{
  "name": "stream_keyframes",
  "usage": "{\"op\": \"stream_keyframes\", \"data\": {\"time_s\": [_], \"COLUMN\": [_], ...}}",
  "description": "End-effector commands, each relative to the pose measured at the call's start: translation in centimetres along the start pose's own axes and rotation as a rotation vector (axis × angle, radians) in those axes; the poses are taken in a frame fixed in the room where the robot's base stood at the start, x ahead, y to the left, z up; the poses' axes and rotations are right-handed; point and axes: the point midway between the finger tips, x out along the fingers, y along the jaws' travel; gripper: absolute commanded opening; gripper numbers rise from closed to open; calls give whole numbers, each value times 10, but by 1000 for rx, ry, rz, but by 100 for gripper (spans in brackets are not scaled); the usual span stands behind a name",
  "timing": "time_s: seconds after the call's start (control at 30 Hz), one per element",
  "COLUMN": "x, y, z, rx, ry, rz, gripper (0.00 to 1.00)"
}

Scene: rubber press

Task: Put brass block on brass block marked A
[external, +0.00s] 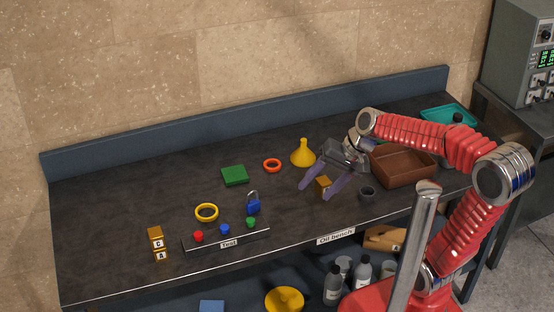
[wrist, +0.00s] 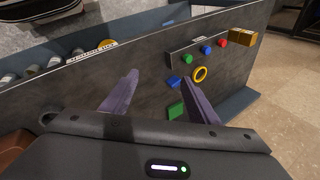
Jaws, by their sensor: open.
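A brass block (external: 323,184) stands on the bench, right of centre, in the external view. My gripper (external: 314,193) is open, with its purple fingers low over the bench around or just beside that block; I cannot tell whether they touch it. In the wrist view my gripper (wrist: 163,72) shows spread fingers, and this block is not visible between them. At the bench's left front, a brass block marked C (external: 155,233) sits on another brass block (external: 160,255), whose letter is too small to read surely. This stack also shows in the wrist view (wrist: 243,38).
A yellow funnel (external: 303,154), a brown tray (external: 404,168) and a dark cup (external: 367,193) stand close to my gripper. A blue padlock (external: 253,205), yellow ring (external: 206,212), green block (external: 235,176) and button panel (external: 227,237) lie between it and the stack.

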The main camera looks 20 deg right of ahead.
Motion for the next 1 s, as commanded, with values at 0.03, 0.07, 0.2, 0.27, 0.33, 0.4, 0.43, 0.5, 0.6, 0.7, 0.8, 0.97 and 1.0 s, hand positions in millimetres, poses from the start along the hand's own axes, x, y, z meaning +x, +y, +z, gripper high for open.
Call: {"op": "stream_keyframes", "data": {"time_s": [0.03,0.07,0.2,0.27,0.33,0.4,0.43,0.5,0.6,0.7,0.8,0.97,1.0], "x": [-10,-15,-39,-50,-62,-73,-78,-86,-94,-96,-96,-96,-96], "y": [13,22,61,78,96,114,121,134,146,150,150,150,150], "z": [-1,-2,-5,-6,-7,-7,-7,-7,-7,-7,-7,-7,-7], "rx": [-42,-72,-201,-255,-315,-369,-390,-430,-466,-479,-480,-479,-478], "ry": [36,55,141,176,214,248,260,282,301,305,304,304,304], "rz": [24,44,141,186,243,299,322,368,410,427,427,426,425], "gripper": [55,55,55,55,55,55,55,55,55,55,55,55,55]}}
